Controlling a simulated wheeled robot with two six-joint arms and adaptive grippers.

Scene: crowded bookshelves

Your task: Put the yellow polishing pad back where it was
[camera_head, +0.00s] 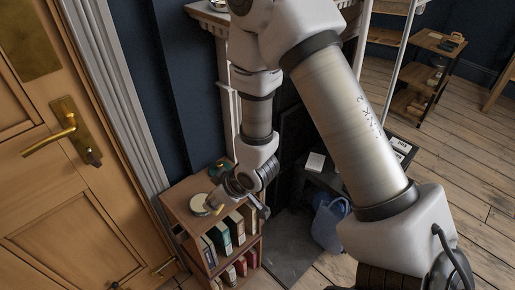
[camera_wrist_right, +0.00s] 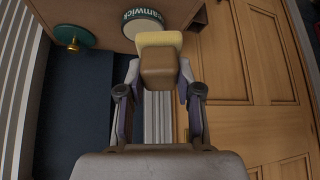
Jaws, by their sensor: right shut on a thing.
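The yellow polishing pad (camera_wrist_right: 159,39), a yellow layer on a brown block, is between the fingers of my right gripper (camera_wrist_right: 158,76) in the wrist view. The gripper is shut on the brown part, and the yellow face points away from the palm. In the head view my right gripper (camera_head: 216,199) is over the top of a small wooden bookcase (camera_head: 177,199), close beside a round tin (camera_head: 198,204). The pad is small and partly hidden there. I cannot tell whether it touches the top. My left gripper is not in view.
The tin's lettered lid (camera_wrist_right: 142,27) is just beyond the pad in the wrist view. A green dish with a brass piece (camera_wrist_right: 75,36) stands farther left on the same top. Books (camera_head: 222,238) fill the shelves below. A wooden door (camera_head: 60,190) is at the left.

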